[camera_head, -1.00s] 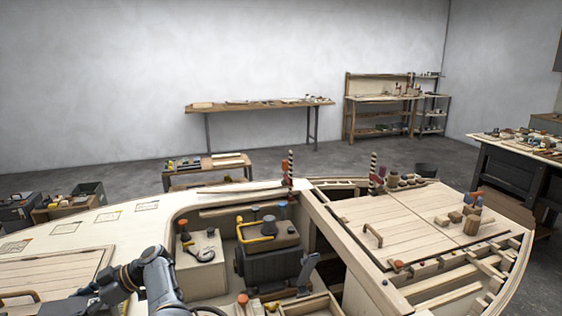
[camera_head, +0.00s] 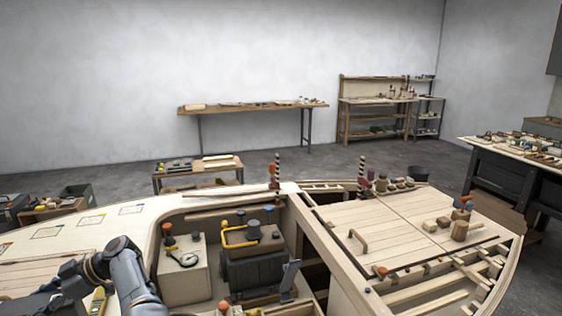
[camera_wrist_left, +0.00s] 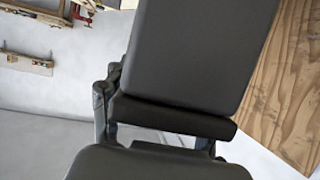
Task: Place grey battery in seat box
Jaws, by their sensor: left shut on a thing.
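In the left wrist view, my left gripper (camera_wrist_left: 172,128) shows as large dark grey pads above and below, close to the lens. It is shut on a dark grey thing (camera_wrist_left: 178,116), seen as a narrow bar between the pads. Whether this is the grey battery cannot be told. In the head view only my left arm shows, at bottom left; its gripper is out of frame. A pale box (camera_head: 186,280) with a gauge and orange knob stands in the cockpit. I cannot tell which compartment is the seat box. My right gripper is in no view.
A dark engine-like block (camera_head: 254,273) with a yellow pipe sits in the cockpit beside the pale box. Slatted decking (camera_head: 385,228) with small wooden blocks is at right. Striped posts (camera_head: 277,170) rise from the hull.

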